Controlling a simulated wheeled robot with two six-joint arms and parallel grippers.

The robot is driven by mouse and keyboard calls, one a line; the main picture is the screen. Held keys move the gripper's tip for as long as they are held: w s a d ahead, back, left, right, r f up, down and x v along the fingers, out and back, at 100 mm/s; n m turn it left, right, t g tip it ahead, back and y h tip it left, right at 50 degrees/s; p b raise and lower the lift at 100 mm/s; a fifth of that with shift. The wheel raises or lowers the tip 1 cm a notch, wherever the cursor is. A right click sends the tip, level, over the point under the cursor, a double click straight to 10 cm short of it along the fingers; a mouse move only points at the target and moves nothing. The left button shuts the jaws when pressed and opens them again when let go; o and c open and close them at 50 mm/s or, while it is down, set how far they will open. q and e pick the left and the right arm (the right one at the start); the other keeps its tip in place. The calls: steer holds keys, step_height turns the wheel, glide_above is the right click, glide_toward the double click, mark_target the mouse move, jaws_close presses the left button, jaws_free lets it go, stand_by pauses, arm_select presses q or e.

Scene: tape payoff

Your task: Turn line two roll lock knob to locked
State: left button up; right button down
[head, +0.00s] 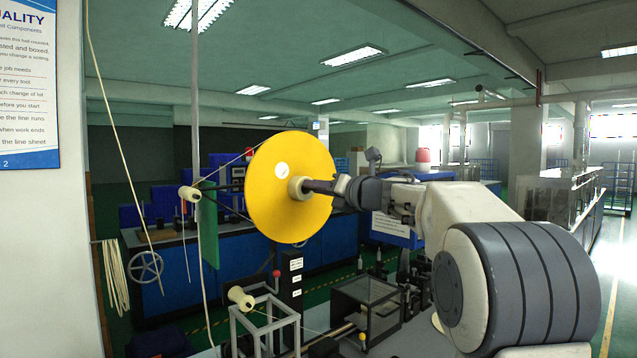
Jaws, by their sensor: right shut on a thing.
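A large yellow disc-shaped roll (272,190) stands upright on the payoff stand in the middle of the head view. A cream roll lock knob (297,188) sits at the disc's centre, on the side towards my right arm. My right gripper (312,187) comes in from the right and is shut on the knob. Its fingers hide part of the knob, and I cannot read its lock position. A small white round label (282,170) is on the disc above and left of the knob. My left gripper is not in the head view.
A green plate (209,225) stands behind the disc, with a cream guide roller (190,193) to its left. Below are another cream roller (240,297), a grey frame (265,325), a red ball-topped lever (276,273) and a dark clear-sided box (366,305). A hanging cord runs down the left.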

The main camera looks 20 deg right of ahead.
steer(key=shift+d+r+m+p, duration=0.1)
steer(key=shift+m+p, duration=1.3)
steer(key=shift+m, duration=1.15)
steer(key=shift+r+m+p, duration=0.1)
steer(key=shift+m+p, duration=1.25)
steer(key=shift+m, duration=1.2)
steer(key=shift+f, duration=0.1)
steer(key=c, duration=0.7)
jaws_free()
